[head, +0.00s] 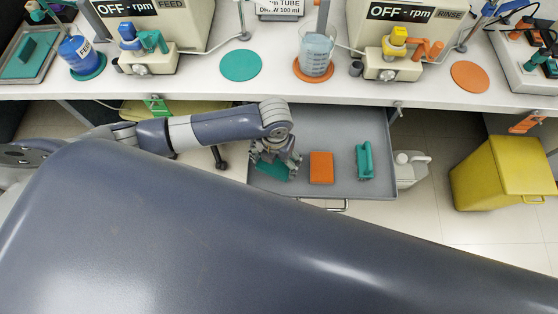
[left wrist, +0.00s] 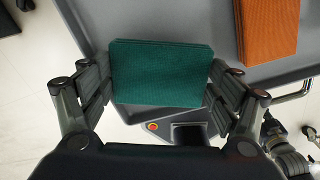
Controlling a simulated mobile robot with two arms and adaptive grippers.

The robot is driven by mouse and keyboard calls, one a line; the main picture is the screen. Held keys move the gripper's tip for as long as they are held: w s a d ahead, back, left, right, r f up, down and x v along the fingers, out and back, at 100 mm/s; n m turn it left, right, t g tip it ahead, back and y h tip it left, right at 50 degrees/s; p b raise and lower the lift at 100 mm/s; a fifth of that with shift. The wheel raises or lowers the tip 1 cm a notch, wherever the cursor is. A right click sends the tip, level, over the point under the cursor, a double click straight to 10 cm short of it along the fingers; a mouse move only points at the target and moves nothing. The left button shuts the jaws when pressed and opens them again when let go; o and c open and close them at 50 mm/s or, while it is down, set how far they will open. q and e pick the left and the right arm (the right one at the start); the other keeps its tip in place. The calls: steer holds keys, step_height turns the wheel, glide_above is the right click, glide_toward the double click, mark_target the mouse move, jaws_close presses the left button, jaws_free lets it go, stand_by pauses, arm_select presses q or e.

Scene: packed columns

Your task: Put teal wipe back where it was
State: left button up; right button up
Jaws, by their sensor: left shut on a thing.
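The teal wipe (head: 270,171) is a flat teal rectangle at the left end of the open grey drawer (head: 335,126). My left gripper (head: 280,164) is shut on it, reaching down from above. In the left wrist view the wipe (left wrist: 160,75) sits between the two fingers, with the drawer's grey floor behind it. I cannot tell whether the wipe touches the drawer floor. My right gripper is not visible in the head view.
An orange wipe (head: 321,168) and a teal clamp-like item (head: 364,161) lie to the right in the drawer. The white bench (head: 200,88) with pumps overhangs behind. A yellow bin (head: 500,175) and white jug (head: 410,168) stand right of the drawer.

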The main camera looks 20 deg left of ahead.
mark_target(279, 163)
arm_select(q)
steer(key=shift+w+d, duration=0.3)
steer(key=shift+w, duration=0.35)
step_height(279, 163, down, 4)
steer(key=shift+r, duration=0.15)
steer(key=shift+f, duration=0.2)
steer(key=o, duration=1)
steer(key=shift+o, duration=0.2)
steer(key=shift+r, duration=0.1)
